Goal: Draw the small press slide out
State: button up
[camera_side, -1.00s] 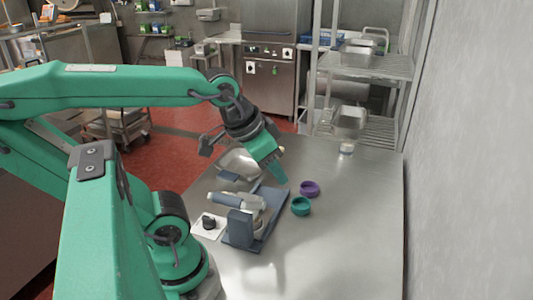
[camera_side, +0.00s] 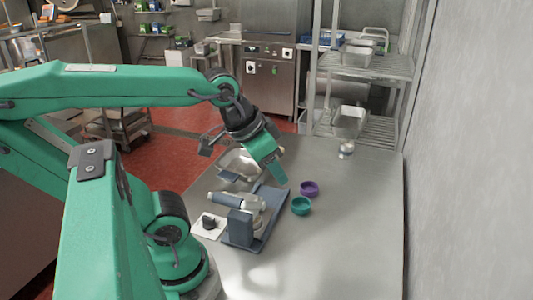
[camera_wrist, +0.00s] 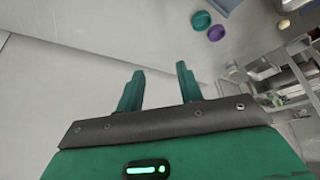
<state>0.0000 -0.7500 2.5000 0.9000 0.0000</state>
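The small press is in the side view, on the metal table in front of my arm. It has a blue-grey base plate (camera_side: 270,218) and an upright blue-grey block (camera_side: 240,229). A pale cylindrical part with a blue-grey end (camera_side: 226,200) lies across it; I cannot tell which part is the slide. My gripper (camera_side: 279,176) hangs above the far end of the base plate, apparently not touching it. In the wrist view my gripper's two fingers (camera_wrist: 158,72) are apart with nothing between them.
A teal cup (camera_side: 301,206) and a purple cup (camera_side: 309,188) stand right of the press. A metal bowl (camera_side: 240,161) is behind it. A white plate with a black knob (camera_side: 209,223) is at the left. A small jar (camera_side: 346,149) stands farther back. The table's right side is clear.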

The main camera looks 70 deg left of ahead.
jog(key=shift+o, duration=0.2)
jog(key=shift+a, duration=0.1)
jog(key=w+a+f+n+g, duration=0.1)
jog(key=a+f+n+g, duration=0.1)
jog(key=a+f+n, duration=0.1)
jog(key=w+a+f+n+g, duration=0.1)
jog(key=a+f+n, duration=0.2)
jog(key=a+f, duration=0.3)
jog(key=w+a+f+n+g, duration=0.1)
jog(key=a+f+n+g, duration=0.1)
jog(key=a+f, duration=0.3)
jog(key=shift+w+a+n+g, duration=0.15)
jog(key=shift+a+n, duration=0.1)
jog(key=shift+a, duration=0.25)
jog(key=shift+w+a+n+g, duration=0.15)
jog(key=shift+a+n, duration=0.1)
jog(key=shift+a, duration=0.2)
jog(key=shift+f, duration=0.15)
jog(key=shift+f, duration=3.95)
jog(key=shift+f, duration=0.1)
jog(key=c, duration=0.7)
